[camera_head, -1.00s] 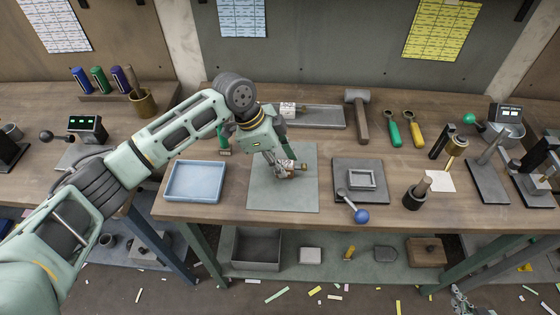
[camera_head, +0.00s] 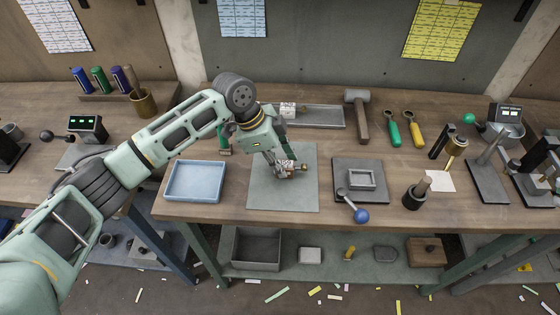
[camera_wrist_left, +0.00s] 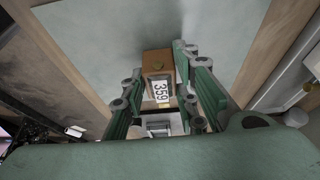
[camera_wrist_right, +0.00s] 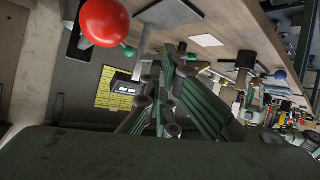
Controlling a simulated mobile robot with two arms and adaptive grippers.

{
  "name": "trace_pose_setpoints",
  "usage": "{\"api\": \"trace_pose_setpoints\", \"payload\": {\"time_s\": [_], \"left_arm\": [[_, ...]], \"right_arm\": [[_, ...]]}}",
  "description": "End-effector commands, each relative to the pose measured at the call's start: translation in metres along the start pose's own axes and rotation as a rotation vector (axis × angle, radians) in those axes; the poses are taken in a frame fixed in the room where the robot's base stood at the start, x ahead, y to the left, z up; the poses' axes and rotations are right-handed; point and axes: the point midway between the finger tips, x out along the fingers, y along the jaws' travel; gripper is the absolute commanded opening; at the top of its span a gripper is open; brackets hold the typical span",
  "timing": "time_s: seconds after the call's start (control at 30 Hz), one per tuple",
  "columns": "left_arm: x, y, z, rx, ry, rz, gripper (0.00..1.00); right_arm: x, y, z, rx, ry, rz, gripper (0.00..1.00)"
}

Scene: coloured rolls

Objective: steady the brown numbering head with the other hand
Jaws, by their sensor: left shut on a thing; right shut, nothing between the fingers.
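The brown numbering head (camera_wrist_left: 158,62) shows in the left wrist view with the digits 359 on a white face. In the head view it is a small, partly hidden block (camera_head: 290,168) on the grey-green mat (camera_head: 265,197). My left gripper (camera_head: 280,166) reaches down from the left and is shut on it. In the left wrist view the green fingers (camera_wrist_left: 157,92) stand on both sides of the head. My right gripper (camera_wrist_right: 165,85) shows in the right wrist view with its fingers close together and nothing between them. It is outside the head view.
A blue tray (camera_head: 195,181) lies left of the mat. A dark plate with a grey frame (camera_head: 362,178) and a blue-knobbed lever (camera_head: 361,215) is to the right. A mallet (camera_head: 357,115) lies behind. A red ball (camera_wrist_right: 104,22) is near my right gripper's view.

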Motion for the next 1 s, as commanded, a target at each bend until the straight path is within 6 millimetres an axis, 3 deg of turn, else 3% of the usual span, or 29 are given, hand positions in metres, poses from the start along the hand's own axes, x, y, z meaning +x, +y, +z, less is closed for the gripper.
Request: {"api": "trace_pose_setpoints", "payload": {"time_s": [0.1,0.27,0.4,0.47,0.7,1.0], "left_arm": [[0.003,0.002,0.003,-0.002,-0.007,0.007,0.0],[0.003,0.002,0.003,-0.002,-0.006,0.006,0.0],[0.003,0.001,0.003,-0.002,-0.006,0.005,0.0],[0.003,0.001,0.003,-0.002,-0.006,0.004,0.0],[0.002,0.001,0.003,-0.002,-0.005,0.003,0.0],[0.002,0.0,0.002,-0.002,-0.005,0.002,0.0]], "right_arm": [[0.037,-0.004,-0.045,-0.133,0.047,-0.05,0.0],[0.079,-0.014,-0.112,-0.34,0.102,-0.11,0.0],[0.114,-0.031,-0.169,-0.533,0.144,-0.167,0.0],[0.134,-0.047,-0.186,-0.605,0.155,-0.21,0.0],[0.216,-0.129,-0.216,-0.827,0.174,-0.427,0.0],[0.291,-0.251,-0.251,-1.189,0.184,-0.719,0.0]]}}
